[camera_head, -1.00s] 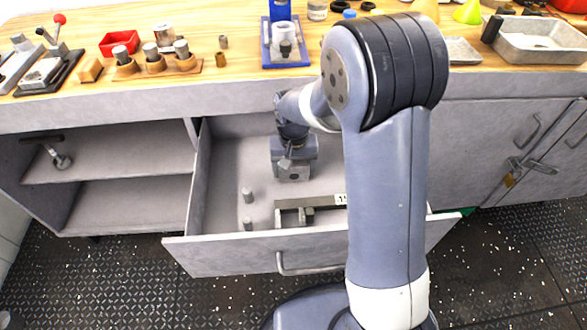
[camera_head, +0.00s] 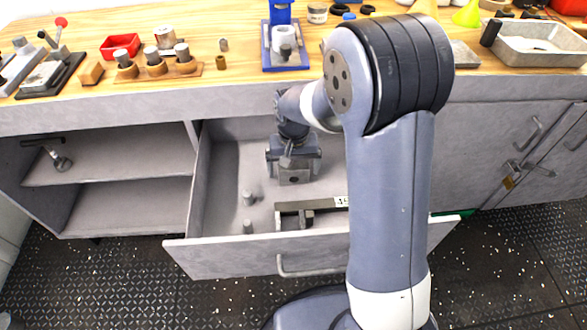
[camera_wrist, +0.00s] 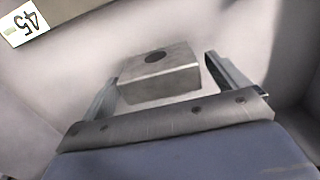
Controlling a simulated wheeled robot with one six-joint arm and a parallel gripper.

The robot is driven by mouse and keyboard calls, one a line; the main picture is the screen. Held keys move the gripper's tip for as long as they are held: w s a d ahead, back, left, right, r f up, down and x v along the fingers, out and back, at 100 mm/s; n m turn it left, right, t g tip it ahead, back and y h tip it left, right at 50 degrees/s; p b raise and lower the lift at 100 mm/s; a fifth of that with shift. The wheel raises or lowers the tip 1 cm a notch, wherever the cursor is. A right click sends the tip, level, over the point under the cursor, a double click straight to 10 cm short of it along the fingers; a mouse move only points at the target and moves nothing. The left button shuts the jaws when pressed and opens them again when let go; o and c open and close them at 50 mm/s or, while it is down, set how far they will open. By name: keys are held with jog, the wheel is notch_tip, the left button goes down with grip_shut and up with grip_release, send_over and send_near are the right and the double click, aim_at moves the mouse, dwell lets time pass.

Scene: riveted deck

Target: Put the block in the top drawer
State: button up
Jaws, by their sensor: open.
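The block (camera_wrist: 160,82) is grey metal with a dark round hole. In the wrist view it lies between the fingers of my gripper (camera_wrist: 164,70), with a gap on the right side. My gripper is open around it. In the head view the block (camera_head: 294,177) is inside the pulled-out top drawer (camera_head: 225,252), low beneath my gripper (camera_head: 293,163). It looks to be at the drawer floor, though its underside is hidden. My forearm covers the drawer's right part.
The drawer also holds two small grey cylinders (camera_head: 247,199) and a grey slotted bar (camera_head: 292,208) with a numbered label (camera_head: 341,201). The wooden worktop (camera_head: 245,45) above carries a red tray (camera_head: 120,45), a blue-based fixture (camera_head: 285,55) and a metal pan (camera_head: 540,45).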

aim_at(294, 166)
notch_tip(294, 166, up, 11)
jog(key=p, duration=0.2)
jog(key=shift+f, duration=0.1)
dwell(1.2)
